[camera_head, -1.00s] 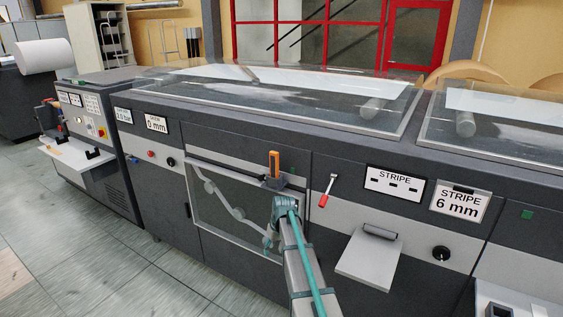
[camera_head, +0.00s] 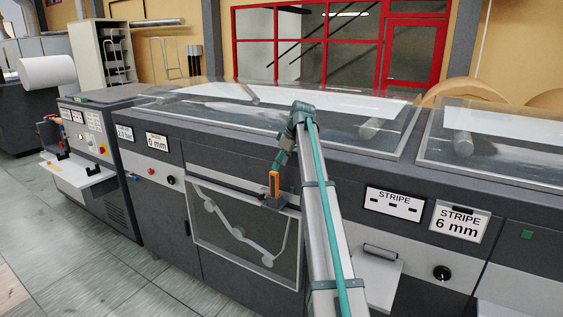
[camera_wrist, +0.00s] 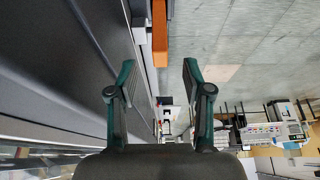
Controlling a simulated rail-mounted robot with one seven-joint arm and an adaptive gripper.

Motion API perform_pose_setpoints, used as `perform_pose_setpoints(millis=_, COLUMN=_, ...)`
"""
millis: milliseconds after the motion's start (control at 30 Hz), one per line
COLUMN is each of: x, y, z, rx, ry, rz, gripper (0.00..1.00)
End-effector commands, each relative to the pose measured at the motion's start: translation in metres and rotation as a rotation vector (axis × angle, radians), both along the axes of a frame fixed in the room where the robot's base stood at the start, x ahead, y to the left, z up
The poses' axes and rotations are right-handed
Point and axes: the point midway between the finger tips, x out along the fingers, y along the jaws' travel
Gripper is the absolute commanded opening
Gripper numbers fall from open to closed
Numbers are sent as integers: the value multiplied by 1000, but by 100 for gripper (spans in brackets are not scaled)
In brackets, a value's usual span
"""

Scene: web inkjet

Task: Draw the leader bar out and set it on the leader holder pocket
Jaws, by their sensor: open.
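An upright orange piece (camera_head: 274,184), apparently a grip of the leader bar, stands at the upper right corner of the clear window panel. A dark bar (camera_head: 225,187) runs along the panel's top edge to a dark block (camera_head: 273,201) at its foot. I cannot tell which part is the holder pocket. My gripper (camera_head: 279,162) is just above the orange piece. In the wrist view my gripper (camera_wrist: 158,75) is open and empty, and the orange piece (camera_wrist: 159,35) shows ahead between the fingertip lines. No contact shows.
The clear panel (camera_head: 240,232) with a bent web path behind it is set in the dark machine front. A glass cover (camera_head: 280,105) lies above. A grey shelf (camera_head: 378,275) and black knob (camera_head: 441,272) are to the right. The floor at left is clear.

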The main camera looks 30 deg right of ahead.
Motion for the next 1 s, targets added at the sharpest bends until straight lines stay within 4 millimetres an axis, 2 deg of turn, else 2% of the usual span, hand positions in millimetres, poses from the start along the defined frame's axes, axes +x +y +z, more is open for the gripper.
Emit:
perform_pose_setpoints(millis=600, x=28, y=19, z=-80, rx=0, ry=2, rz=-3, gripper=50)
perform_pose_setpoints(millis=800, x=32, y=21, z=-93, rx=-1, ry=0, rz=-4, gripper=50)
perform_pose_setpoints(millis=1000, x=33, y=22, z=-95, rx=-1, ry=0, rz=-4, gripper=50)
